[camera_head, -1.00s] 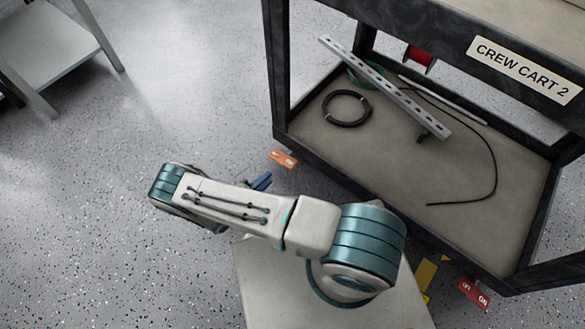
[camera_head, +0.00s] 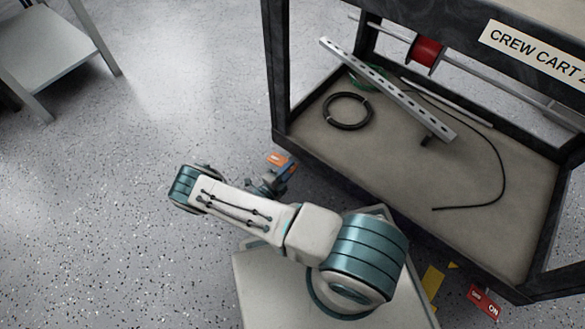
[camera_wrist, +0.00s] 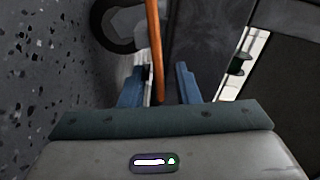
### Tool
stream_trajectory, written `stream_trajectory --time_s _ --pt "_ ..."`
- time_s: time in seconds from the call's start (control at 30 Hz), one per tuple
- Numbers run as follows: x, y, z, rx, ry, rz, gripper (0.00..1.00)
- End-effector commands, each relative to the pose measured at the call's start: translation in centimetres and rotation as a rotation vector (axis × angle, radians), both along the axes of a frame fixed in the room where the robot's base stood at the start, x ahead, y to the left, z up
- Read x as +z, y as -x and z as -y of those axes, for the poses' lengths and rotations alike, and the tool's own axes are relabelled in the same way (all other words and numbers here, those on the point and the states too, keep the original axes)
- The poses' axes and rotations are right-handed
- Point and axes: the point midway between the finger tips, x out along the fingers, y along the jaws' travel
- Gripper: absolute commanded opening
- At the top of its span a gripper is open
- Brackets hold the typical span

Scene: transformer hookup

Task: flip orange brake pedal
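The orange brake pedal (camera_head: 279,160) sits low at the left front corner of the crew cart, just above the floor. In the wrist view the orange pedal (camera_wrist: 155,45) shows edge-on as a thin upright strip, with a dark caster wheel (camera_wrist: 120,25) behind it. My gripper (camera_wrist: 160,78) has its two blue fingers apart, one on each side of the strip's lower end. Clear space shows to the right of the strip; the left finger is very near it, and I cannot tell if they touch. In the head view my gripper (camera_head: 272,182) is right below the pedal, partly behind my arm.
The cart's lower shelf (camera_head: 400,170) holds a black cable coil (camera_head: 347,111), a slotted metal rail (camera_head: 385,88) and a loose black cable. A red pedal (camera_head: 485,300) marked ON is at the cart's right corner. Open floor lies left; a grey table (camera_head: 45,50) stands at upper left.

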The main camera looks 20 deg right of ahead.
Motion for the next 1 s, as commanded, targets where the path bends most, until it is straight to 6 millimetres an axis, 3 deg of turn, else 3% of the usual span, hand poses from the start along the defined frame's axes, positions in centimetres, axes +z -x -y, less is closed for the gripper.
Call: stream_trajectory --time_s 0.2,0.47,0.6,1.0 --pt "0.0 -0.9 1.3 0.000 0.001 -0.001 0.29" --pt "0.0 -1.0 1.4 0.000 0.000 -0.001 0.29" --pt "0.0 -1.0 1.4 0.000 0.000 -0.001 0.00" --pt "-0.6 -0.8 1.5 0.002 -0.075 0.102 0.00"
